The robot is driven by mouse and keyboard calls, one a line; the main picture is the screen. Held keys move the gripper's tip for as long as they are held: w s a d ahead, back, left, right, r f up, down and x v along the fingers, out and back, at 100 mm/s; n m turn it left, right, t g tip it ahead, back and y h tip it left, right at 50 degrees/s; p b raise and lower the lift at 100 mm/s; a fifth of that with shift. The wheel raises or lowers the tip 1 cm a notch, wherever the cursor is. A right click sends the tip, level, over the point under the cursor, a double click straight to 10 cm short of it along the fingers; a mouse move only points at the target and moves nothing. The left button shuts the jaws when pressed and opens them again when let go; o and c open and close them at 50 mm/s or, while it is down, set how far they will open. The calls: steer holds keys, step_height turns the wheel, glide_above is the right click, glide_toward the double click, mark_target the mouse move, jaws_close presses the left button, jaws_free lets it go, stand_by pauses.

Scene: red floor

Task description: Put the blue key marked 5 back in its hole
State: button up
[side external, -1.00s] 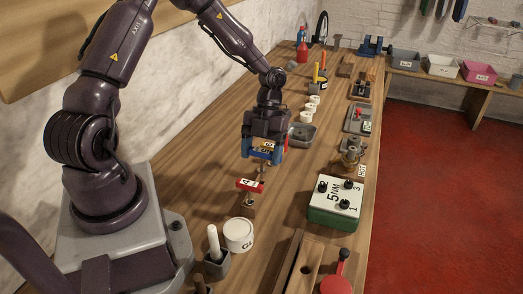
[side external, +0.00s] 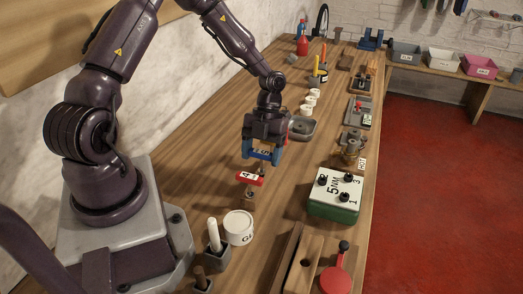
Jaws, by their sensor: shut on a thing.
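My gripper (side external: 262,156) points down over the left middle of the bench. Its blue fingers are shut on a small blue key (side external: 263,154), of which only a strip with a pale mark shows between them. The number on it is too small to read. A red key (side external: 249,178) with a white label marked 4 stands just below and in front of the gripper, on a small wooden block (side external: 249,194). The hole for the blue key cannot be made out; the gripper and the red key cover that area.
A white tub (side external: 239,227) and a grey holder with a white stick (side external: 214,239) stand nearer. A green box with a white top (side external: 336,193) marked 5MM stands right. A brass piece (side external: 351,153) and white cups (side external: 309,104) stand farther back. Bare wood lies between.

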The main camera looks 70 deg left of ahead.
steer(key=shift+f, duration=0.55)
steer(key=o, duration=1.3)
steer(key=shift+c, duration=0.2)
steer(key=shift+r, duration=0.1)
steer(key=v, duration=1.2)
steer(key=shift+a+r, duration=0.15)
steer(key=shift+r, duration=0.2)
steer(key=shift+w, duration=0.1)
